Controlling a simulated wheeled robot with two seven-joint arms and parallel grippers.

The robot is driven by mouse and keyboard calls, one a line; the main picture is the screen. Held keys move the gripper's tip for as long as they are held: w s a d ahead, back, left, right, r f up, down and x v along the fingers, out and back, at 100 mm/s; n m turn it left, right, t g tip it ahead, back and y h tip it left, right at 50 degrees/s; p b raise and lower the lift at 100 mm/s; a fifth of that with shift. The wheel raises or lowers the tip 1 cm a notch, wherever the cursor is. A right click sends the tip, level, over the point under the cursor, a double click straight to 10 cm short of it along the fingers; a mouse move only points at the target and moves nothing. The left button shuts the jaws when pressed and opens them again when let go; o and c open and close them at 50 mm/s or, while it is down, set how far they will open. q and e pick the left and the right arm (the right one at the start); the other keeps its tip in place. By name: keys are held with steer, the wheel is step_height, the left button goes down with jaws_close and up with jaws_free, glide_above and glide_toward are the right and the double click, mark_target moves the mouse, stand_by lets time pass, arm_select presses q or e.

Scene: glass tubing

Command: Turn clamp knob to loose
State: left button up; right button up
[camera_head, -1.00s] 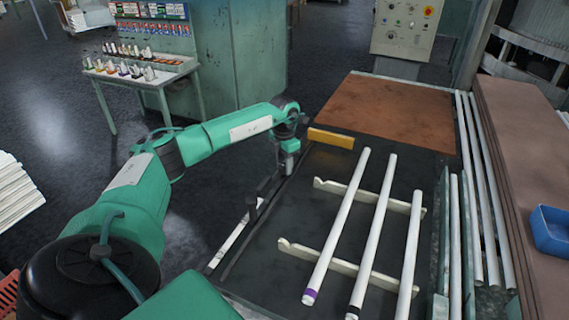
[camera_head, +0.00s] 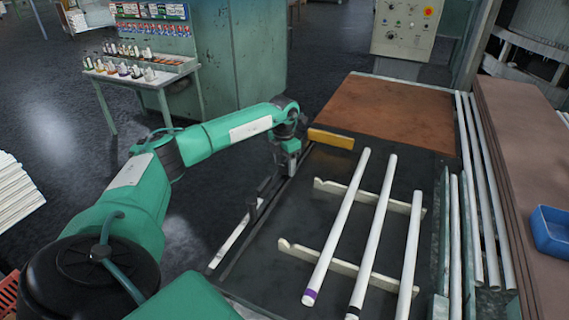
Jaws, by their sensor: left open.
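My left gripper (camera_head: 290,168) points down over the left edge of the dark bench top (camera_head: 285,215), beside the yellow-orange block (camera_head: 331,138). It is open, but its fingers are small and dark against the rail. Three white glass tubes, one with a purple end (camera_head: 334,228), lie across two pale notched supports (camera_head: 330,262). My right gripper is out of view.
A brown board (camera_head: 390,108) covers the far end of the bench. More tubes (camera_head: 484,190) and a blue bin (camera_head: 554,231) are at the right. A control box (camera_head: 405,28) stands behind. A small table (camera_head: 150,75) with several bottles is at the back left.

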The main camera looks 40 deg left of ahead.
mark_target(284, 165)
arm_select(q)
steer(key=shift+r, duration=0.45)
step_height(284, 165, up, 13)
steer(key=b, duration=0.3)
steer(key=shift+a, duration=0.2)
